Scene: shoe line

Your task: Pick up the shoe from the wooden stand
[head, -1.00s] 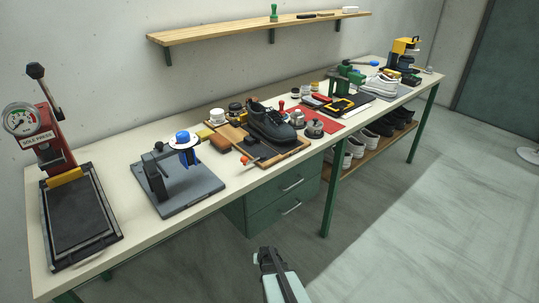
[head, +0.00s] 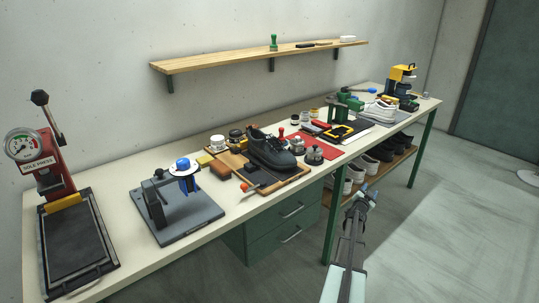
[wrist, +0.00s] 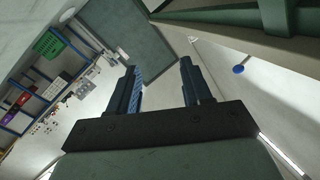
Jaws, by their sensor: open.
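A black lace-up shoe (head: 272,150) rests on a flat wooden board (head: 288,179) at the middle of the workbench. The board appears to be the wooden stand. My gripper (head: 366,194) is in front of the bench, to the right of the shoe and apart from it. In the wrist view, its two dark fingers stand apart with nothing between them (wrist: 160,72). The shoe cannot be made out in the wrist view.
A red sole press (head: 60,200) and a grey fixture with a blue-topped post (head: 180,205) stand to the left. Jars, a red mat (head: 341,137), green tools and white shoes (head: 380,109) are to the right. More shoes sit on an under-bench shelf. A wooden wall shelf (head: 230,58) hangs above.

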